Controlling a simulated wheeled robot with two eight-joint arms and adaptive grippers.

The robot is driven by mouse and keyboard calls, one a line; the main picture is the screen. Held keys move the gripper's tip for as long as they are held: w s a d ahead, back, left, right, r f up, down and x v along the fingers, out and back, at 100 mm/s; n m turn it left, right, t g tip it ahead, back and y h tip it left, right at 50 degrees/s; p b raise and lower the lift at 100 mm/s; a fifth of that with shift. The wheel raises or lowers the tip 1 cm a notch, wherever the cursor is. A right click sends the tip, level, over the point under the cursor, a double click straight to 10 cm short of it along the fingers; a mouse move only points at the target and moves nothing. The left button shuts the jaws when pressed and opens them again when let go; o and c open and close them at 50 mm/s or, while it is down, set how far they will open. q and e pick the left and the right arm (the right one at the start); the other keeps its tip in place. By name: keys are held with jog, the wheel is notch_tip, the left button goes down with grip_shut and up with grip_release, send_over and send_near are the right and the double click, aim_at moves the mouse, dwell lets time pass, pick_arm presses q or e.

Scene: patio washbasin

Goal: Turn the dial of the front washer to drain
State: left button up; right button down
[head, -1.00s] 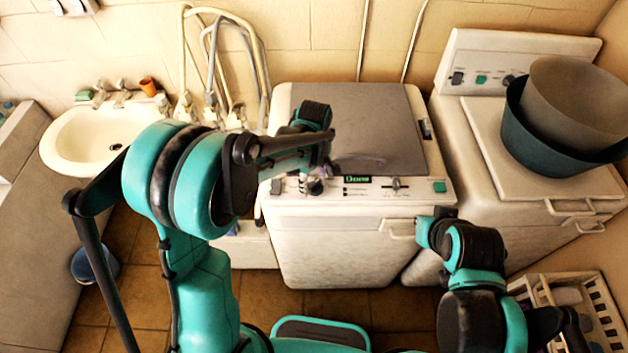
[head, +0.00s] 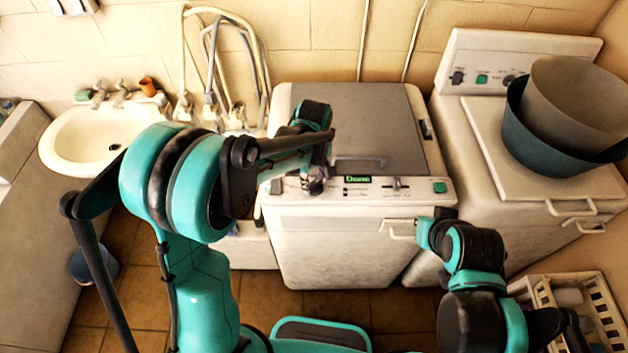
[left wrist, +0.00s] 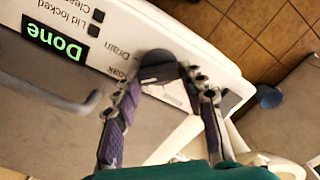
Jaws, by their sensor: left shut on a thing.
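The front washer (head: 330,240) is the white machine in the middle of the head view, with a grey lid (head: 360,115) and a control strip along its front top edge. Its dark round dial (left wrist: 160,68) shows in the left wrist view, beside the printed words "Drain" and "Soak". My left gripper (left wrist: 161,82) has its two purple-padded fingers on either side of the dial and is shut on it. The dial's pointer cannot be made out. The green display (left wrist: 54,38) reads "Done". My right arm is in front of the washer at the right; its gripper fingers do not show.
A second washer (head: 455,125) stands behind right, with a dark tub (head: 520,135) and a grey basin (head: 575,105) on its lid. A washbasin (head: 75,135) is at the left. A white crate (head: 600,310) stands at lower right.

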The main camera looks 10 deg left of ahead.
aim_at(314, 182)
pick_arm(q)
jog(key=m+b, duration=0.1)
jog(key=m, duration=0.2)
jog(key=shift+d+m+b, duration=0.1)
jog(key=shift+m+b, duration=0.3)
jog(key=shift+m, duration=1.3)
jog(key=o, duration=1.2)
jog(key=shift+c, duration=0.2)
jog(key=shift+r, duration=0.1)
notch_tip(314, 182, up, 12)
